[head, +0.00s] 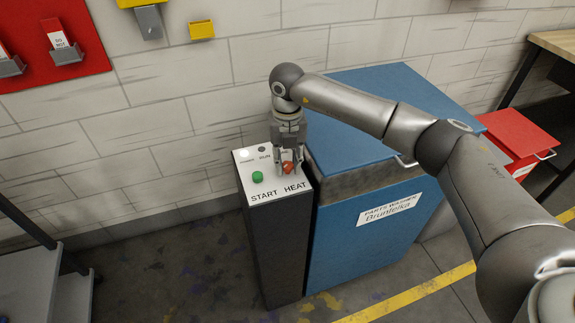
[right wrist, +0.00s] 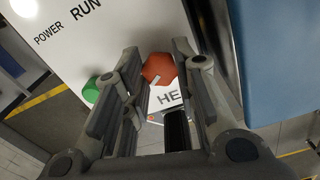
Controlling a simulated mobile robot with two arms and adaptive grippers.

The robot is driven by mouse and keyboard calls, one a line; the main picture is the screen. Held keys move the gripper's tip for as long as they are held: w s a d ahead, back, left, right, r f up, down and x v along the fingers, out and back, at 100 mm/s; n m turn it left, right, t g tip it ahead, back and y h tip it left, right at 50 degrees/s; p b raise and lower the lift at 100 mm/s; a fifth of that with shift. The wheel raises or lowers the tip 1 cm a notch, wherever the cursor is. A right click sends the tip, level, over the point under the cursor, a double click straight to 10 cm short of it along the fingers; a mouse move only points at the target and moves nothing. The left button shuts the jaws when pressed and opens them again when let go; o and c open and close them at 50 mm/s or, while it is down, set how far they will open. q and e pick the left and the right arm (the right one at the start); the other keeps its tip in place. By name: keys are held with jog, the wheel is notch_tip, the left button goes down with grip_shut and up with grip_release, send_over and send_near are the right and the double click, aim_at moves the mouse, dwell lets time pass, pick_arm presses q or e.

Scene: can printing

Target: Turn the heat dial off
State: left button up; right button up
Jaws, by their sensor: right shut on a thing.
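The heat dial (head: 288,168) is a red knob on the white top panel (head: 247,187) of a dark control post, above the label HEAT. My right gripper (head: 288,170) points down over the panel with its fingers at the dial. In the right wrist view the red dial (right wrist: 159,69) has flat sides and a short white mark. There the right gripper's (right wrist: 160,75) fingers stand on both sides of it, shut on it. The fingers partly hide the HEAT label. My left gripper is not in view.
A green START button (head: 257,177) sits left of the dial, with POWER and RUN lights behind. The blue parts washer (head: 370,230) stands right beside the post. A red cabinet (head: 515,135) is farther right. Brick wall is behind; floor in front is open.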

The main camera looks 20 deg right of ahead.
aim_at(287, 164)
jog(key=n+b, duration=0.3)
jog(key=n, duration=0.3)
jog(key=shift+w+n, duration=0.1)
jog(key=shift+n, duration=0.2)
jog(key=n+b, duration=0.2)
jog(key=n, duration=0.2)
jog(key=shift+r+n, duration=0.1)
jog(key=shift+n, duration=0.3)
jog(key=o, duration=1.1)
jog(key=shift+c, duration=0.2)
jog(key=shift+r, duration=0.15)
notch_tip(287, 164, up, 12)
